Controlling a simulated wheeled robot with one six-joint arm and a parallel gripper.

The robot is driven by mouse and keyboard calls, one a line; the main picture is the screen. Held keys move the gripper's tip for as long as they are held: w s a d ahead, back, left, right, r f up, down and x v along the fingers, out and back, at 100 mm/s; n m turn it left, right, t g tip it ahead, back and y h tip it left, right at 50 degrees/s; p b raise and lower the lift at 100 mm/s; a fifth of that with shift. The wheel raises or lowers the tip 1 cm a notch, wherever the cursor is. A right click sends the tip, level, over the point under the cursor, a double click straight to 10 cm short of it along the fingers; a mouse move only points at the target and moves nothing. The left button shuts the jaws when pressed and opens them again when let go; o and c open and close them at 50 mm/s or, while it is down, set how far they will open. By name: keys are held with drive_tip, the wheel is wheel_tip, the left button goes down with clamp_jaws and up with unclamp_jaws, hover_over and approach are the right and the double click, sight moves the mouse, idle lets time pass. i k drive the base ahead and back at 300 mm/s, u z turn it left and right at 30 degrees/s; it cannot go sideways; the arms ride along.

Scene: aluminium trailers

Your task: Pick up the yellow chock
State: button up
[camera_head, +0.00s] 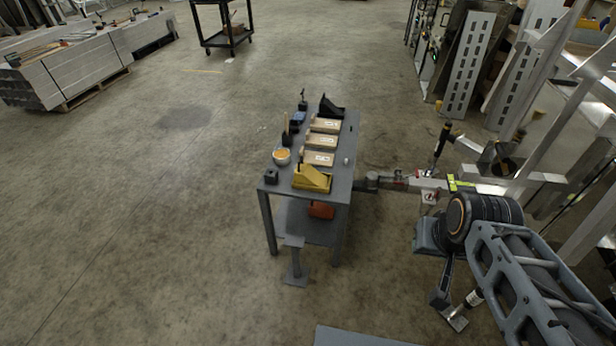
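The yellow chock (312,179) sits on the near part of the grey table (343,172), towards its right side. It is wedge-shaped, and its finer details are too small to tell. My gripper (450,309) is at the lower right, well to the right of the table and apart from the chock. It is small and dark in this view, and I cannot tell whether its fingers are open or shut. I see nothing clearly held in it.
A trailer coupling (392,181) is close on the table's right.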

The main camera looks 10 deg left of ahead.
sight(304, 175)
drive_tip(key=u, duration=0.8)
drive_tip(key=k, duration=1.05)
drive_tip(key=u, duration=1.5)
drive_tip(key=i, duration=2.3)
drive_tip(key=z, duration=0.8)
drive_tip(key=i, duration=0.95)
drive_tip(key=z, duration=1.7)
drive_tip(key=i, duration=0.75)
drive_tip(key=z, duration=0.65)
